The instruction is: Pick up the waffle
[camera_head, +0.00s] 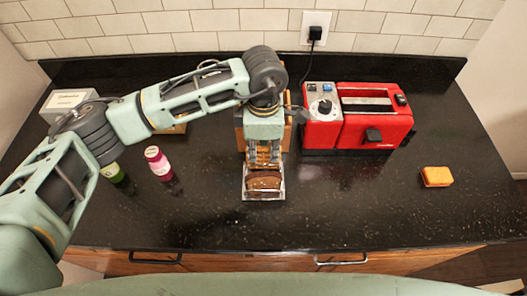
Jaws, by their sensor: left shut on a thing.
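The brown waffle (263,184) lies at the front middle of the dark counter, in or over a shiny, clear-looking dish (264,196). My left gripper (263,164) points down over it from behind and is shut on it. The fingers hide the waffle's far part. I cannot tell whether the waffle is clear of the dish. My right gripper is not in view.
A red toaster (368,122) stands behind to the right, and a wooden block (240,134) is partly hidden behind my gripper. A pink bottle (158,162) and a green bottle (113,172) stand left. An orange block (436,176) lies right. The front right counter is clear.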

